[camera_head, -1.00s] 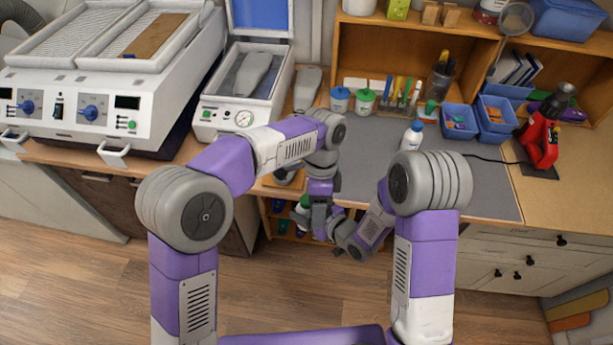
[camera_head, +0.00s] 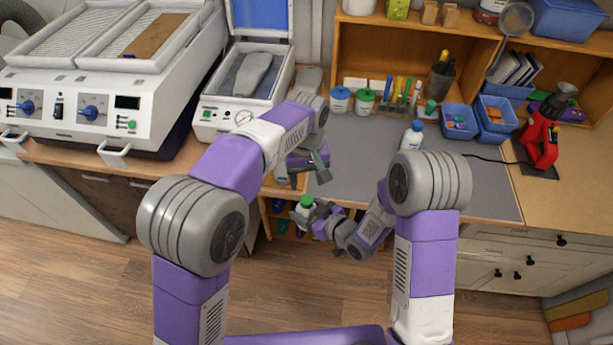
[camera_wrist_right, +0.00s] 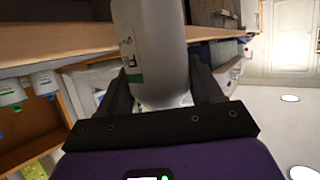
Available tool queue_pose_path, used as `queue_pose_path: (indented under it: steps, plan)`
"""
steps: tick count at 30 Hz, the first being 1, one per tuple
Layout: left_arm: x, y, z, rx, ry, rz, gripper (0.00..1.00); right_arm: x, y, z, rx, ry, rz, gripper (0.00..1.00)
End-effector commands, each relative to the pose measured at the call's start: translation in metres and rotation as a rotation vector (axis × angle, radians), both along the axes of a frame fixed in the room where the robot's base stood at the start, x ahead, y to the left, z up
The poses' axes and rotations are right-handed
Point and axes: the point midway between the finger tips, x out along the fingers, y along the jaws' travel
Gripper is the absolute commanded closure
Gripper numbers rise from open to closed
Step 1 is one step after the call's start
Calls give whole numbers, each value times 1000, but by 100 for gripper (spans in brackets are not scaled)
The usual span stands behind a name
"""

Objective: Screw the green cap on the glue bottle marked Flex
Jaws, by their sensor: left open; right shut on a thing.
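The cap is out of sight in the right wrist view. My left gripper (camera_head: 309,174) is open and empty, above the cap and apart from it, near the bench's front edge.
A white bottle with a blue cap (camera_head: 412,136) stands on the grey mat (camera_head: 370,165). Jars with a blue lid (camera_head: 340,99) and a green lid (camera_head: 364,101) stand behind. Blue bins (camera_head: 459,121) and a red tool (camera_head: 541,137) are at right. The mat's middle is clear.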

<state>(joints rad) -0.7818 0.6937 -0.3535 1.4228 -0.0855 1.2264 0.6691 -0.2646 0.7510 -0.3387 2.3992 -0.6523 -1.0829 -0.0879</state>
Motion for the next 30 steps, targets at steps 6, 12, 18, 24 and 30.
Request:
queue_pose_path:
  steps: [6,12,18,24,30]
  plan:
    - [1,0,1,-1,-3,14,43,0,0,1,1,-2,0,100]
    - [0,0,-2,0,-1,12,43,0,0,1,1,-2,0,100]
    - [0,1,-26,2,1,12,43,0,0,1,1,-2,0,100]
    - [0,1,-57,2,0,11,43,0,0,1,1,-2,0,100]
    - [0,0,-76,0,-2,10,43,0,0,1,1,-2,0,100]
